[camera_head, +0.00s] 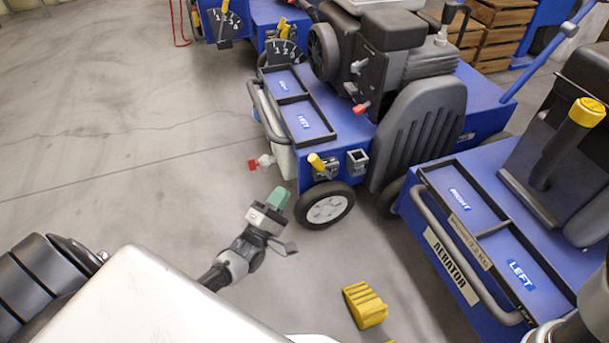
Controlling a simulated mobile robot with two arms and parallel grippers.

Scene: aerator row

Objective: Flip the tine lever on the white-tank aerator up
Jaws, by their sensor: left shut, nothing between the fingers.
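The middle blue aerator (345,125) has a pale tank (283,158) low at its front, partly hidden, and a whitish part at its top edge. A short lever with a yellow grip (317,162) sits on its side bracket above the front wheel, grip tilted up and left. A red-handled valve (259,163) sticks out at the front. I cannot tell for certain which of these is the tine lever. My left gripper (278,198), with green fingertips, is shut and empty, below and left of the yellow grip, apart from it in the picture.
Another blue aerator (475,240) with a grey front bar stands close on the right. A yellow wedge block (365,304) lies on the floor between. More blue machines and wooden crates (496,30) are behind. The floor at left is clear.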

